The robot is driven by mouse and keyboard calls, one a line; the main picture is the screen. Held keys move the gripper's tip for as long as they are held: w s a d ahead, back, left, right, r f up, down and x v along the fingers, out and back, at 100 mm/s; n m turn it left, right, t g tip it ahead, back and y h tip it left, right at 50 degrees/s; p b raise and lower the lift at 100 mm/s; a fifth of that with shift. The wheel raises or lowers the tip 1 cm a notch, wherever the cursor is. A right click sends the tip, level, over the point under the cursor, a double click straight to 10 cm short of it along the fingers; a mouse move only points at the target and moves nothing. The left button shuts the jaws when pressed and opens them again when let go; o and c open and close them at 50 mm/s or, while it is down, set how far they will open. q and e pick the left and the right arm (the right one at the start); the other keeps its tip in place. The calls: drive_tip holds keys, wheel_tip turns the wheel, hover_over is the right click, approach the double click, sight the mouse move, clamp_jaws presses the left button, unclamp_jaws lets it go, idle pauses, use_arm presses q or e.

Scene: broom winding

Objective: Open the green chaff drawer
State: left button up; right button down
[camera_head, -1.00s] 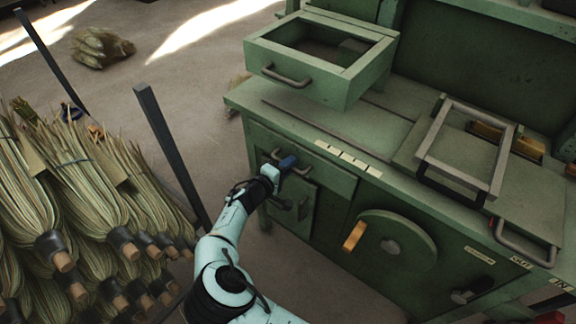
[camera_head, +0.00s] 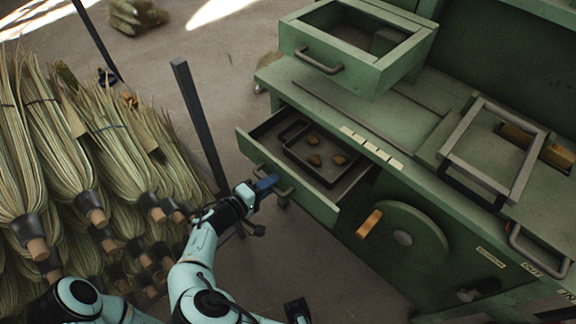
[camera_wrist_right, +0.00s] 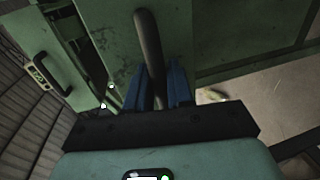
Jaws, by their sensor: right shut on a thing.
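The green chaff drawer (camera_head: 314,205) sticks out of the front of the green machine, open, its dark inside showing. A dark tray (camera_head: 296,152) with several small brown pieces lies in it. My right gripper (camera_head: 266,184) is at the drawer's front and is shut on the drawer's bar handle (camera_head: 286,193). In the right wrist view the handle (camera_wrist_right: 149,42) runs between the blue fingers (camera_wrist_right: 161,88).
Bundles of broom straw (camera_head: 105,140) are stacked at the left beside a dark upright post (camera_head: 196,115). Another open-topped green box (camera_head: 350,65) with a handle sits on the machine top. A wheel with a wooden grip (camera_head: 402,238) is on the machine front, right of the drawer.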

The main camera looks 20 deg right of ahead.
drive_tip(key=f+v, duration=0.1)
drive_tip(key=v, duration=0.7)
drive_tip(key=shift+s+a+f, duration=0.2)
drive_tip(key=shift+a+f, duration=0.15)
drive_tip(key=shift+a, duration=0.15)
drive_tip(key=c, duration=1.2)
unclamp_jaws()
drive_tip(key=shift+o, duration=0.2)
drive_tip(key=v, duration=0.7)
drive_tip(key=shift+a, duration=0.25)
drive_tip(key=shift+s+r, duration=0.1)
